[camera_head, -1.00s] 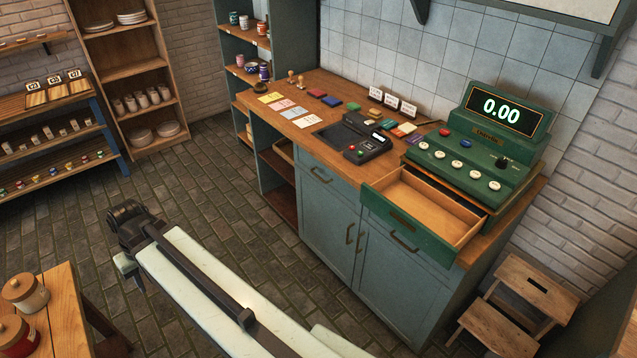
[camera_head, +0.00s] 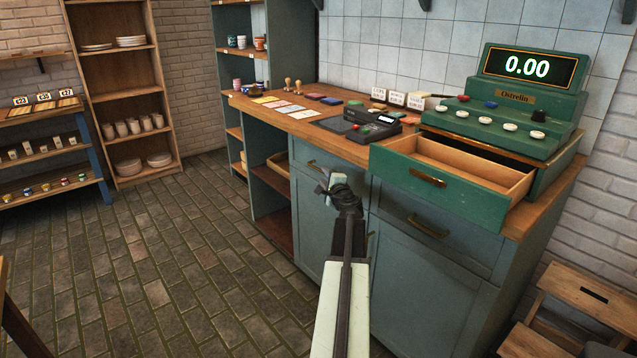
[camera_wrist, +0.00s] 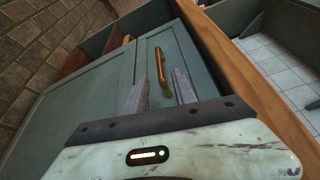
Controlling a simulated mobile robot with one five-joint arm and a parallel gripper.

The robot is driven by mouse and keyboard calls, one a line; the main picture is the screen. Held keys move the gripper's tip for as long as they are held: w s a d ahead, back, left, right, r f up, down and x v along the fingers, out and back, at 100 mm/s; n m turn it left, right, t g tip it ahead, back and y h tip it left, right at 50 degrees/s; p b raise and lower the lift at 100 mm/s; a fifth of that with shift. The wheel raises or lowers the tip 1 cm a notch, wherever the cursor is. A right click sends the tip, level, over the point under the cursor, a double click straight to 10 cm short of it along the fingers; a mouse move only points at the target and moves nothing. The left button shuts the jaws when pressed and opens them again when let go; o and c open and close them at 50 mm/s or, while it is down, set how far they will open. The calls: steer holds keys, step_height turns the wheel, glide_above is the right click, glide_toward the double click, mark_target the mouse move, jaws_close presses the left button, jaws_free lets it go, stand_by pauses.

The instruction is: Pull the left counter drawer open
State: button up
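The left counter drawer (camera_head: 350,169) is a blue-grey front under the wooden worktop, flush with the cabinet. Its handle (camera_head: 313,164) is partly hidden behind my gripper in the head view. In the wrist view, the drawer front (camera_wrist: 150,47) shows an upright brass-coloured handle (camera_wrist: 160,67). My gripper (camera_head: 330,186) is in front of the drawer, at about handle height or a little below. In the wrist view, the fingers of my gripper (camera_wrist: 159,93) are apart with nothing held, and the handle is ahead between their tips. I cannot tell the exact gap to it.
The green cash register (camera_head: 535,97) has its own drawer (camera_head: 440,190) standing open over the counter's right side. A right counter drawer (camera_head: 460,235) lies below it. A card terminal (camera_head: 352,131) and cards lie on the worktop (camera_head: 330,138). The floor (camera_head: 190,260) at left is clear.

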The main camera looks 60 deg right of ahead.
mark_target(320, 171)
steer(key=x, duration=0.8)
steer(key=shift+w+a+b, duration=0.1)
steer(key=shift+a+b, duration=0.05)
steer(key=shift+b, duration=0.15)
steer(key=shift+r, duration=0.1)
jaws_close()
stand_by(0.8)
